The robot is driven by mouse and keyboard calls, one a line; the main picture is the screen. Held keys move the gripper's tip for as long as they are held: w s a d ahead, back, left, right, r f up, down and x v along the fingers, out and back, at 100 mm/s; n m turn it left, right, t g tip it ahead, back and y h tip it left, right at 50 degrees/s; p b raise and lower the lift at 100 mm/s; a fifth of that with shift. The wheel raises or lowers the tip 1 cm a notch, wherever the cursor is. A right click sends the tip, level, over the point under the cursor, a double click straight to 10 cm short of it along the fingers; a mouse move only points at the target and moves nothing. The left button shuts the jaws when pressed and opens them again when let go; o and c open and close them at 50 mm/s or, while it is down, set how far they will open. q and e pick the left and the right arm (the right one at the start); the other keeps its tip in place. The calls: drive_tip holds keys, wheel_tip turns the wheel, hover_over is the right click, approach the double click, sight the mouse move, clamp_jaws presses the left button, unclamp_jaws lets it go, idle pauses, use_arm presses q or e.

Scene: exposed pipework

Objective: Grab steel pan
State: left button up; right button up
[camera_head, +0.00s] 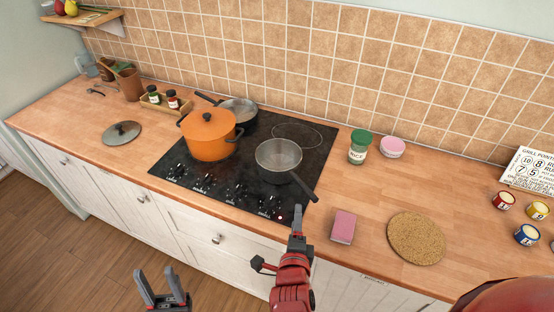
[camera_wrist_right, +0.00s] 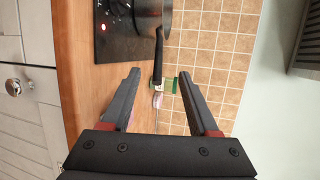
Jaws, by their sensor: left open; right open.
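A steel pan (camera_head: 278,156) sits on the front right of the black hob, its black handle (camera_head: 304,188) reaching toward the counter's front edge. In the right wrist view its handle (camera_wrist_right: 158,52) shows beyond and between my fingers. A second grey pan (camera_head: 240,108) with a dark handle is at the back of the hob, partly hidden by the orange pot. My right gripper (camera_head: 277,239) is open and empty, in front of the counter edge near the handle; it also shows in the right wrist view (camera_wrist_right: 160,76). My left gripper (camera_head: 162,284) is open and empty, low in front of the cabinets.
An orange lidded pot (camera_head: 208,135) stands left of the steel pan. A pink sponge (camera_head: 343,227), a cork mat (camera_head: 416,237) and a green-lidded jar (camera_head: 359,147) are to the right. A loose lid (camera_head: 122,132) lies on the left counter. White cabinets (camera_head: 205,239) front the counter.

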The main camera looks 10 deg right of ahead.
drive_tip(key=b, duration=0.3)
approach(300, 185)
drive_tip(key=p+x, duration=0.3)
drive_tip(key=x, duration=0.2)
drive_tip(key=shift+w+a, duration=0.1)
drive_tip(key=shift+w, duration=0.35)
drive_tip(key=shift+w+d+f, duration=0.2)
drive_tip(key=shift+w+f, duration=0.05)
drive_tip(key=shift+w, duration=0.15)
drive_tip(key=shift+w+p, duration=0.15)
drive_tip(key=shift+p, duration=0.35)
drive_tip(key=p+x, duration=0.2)
drive_tip(key=x, duration=0.1)
drive_tip(key=shift+w+d+f+p, duration=0.1)
drive_tip(key=shift+w+d+p, duration=0.2)
drive_tip(key=shift+p, duration=0.1)
drive_tip(key=shift+w+d+f, duration=0.1)
drive_tip(key=shift+w+f, duration=0.1)
drive_tip(key=shift+w, duration=0.35)
